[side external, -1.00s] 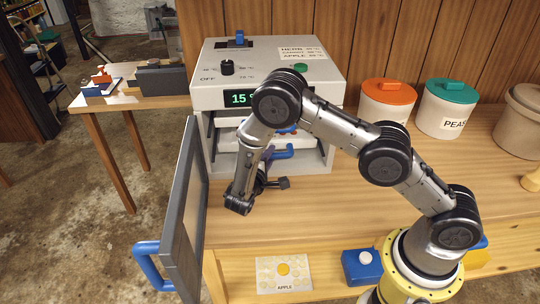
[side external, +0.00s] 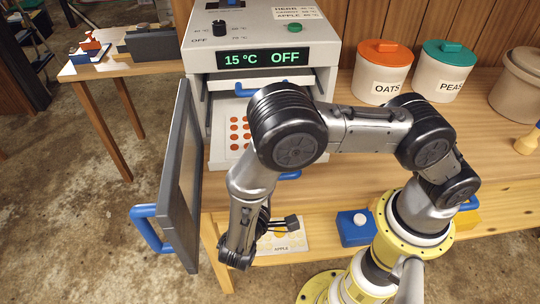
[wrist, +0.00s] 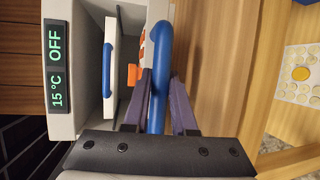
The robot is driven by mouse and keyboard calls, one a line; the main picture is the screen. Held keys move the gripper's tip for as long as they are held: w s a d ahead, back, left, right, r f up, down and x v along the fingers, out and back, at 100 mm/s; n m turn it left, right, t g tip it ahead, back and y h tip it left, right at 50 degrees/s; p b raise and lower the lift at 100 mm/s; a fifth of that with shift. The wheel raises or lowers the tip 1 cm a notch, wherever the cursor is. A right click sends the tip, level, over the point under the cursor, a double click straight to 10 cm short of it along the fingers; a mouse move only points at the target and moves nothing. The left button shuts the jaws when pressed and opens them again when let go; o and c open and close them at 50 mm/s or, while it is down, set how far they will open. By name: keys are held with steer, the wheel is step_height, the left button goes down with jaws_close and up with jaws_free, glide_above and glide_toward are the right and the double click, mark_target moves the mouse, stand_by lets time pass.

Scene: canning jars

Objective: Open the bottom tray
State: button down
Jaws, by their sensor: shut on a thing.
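The bottom tray (side external: 222,140) is slid well out of the white dryer box (side external: 260,32), with rows of orange-red round slices on it. Its blue handle (side external: 290,175) shows only partly beside my arm. In the wrist view that handle (wrist: 158,50) runs between the two purple fingers of my gripper (wrist: 161,78), which is shut on it. My arm hides the fingers and part of the tray in the side view. An upper tray (side external: 300,80) with a blue handle (side external: 262,89) sits above, inside the box.
The box's grey door (side external: 180,175) stands wide open on the left, its blue handle (side external: 146,228) outward. Oats (side external: 380,75) and peas (side external: 443,72) jars stand right. A blue block (side external: 355,230) with a white button and an apple card (side external: 285,237) are in front.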

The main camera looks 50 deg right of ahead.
steer(key=shift+s+a, duration=1.45)
steer(key=shift+a, duration=0.1)
steer(key=c, duration=0.7)
jaws_free()
steer(key=a+r, duration=0.1)
steer(key=r, duration=0.1)
steer(key=s+a+r, duration=0.1)
steer(key=a+r, duration=0.1)
steer(key=r, duration=0.1)
steer(key=a+r, duration=0.1)
steer(key=r, duration=0.2)
steer(key=shift+s+a, duration=0.2)
steer(key=shift+s, duration=0.15)
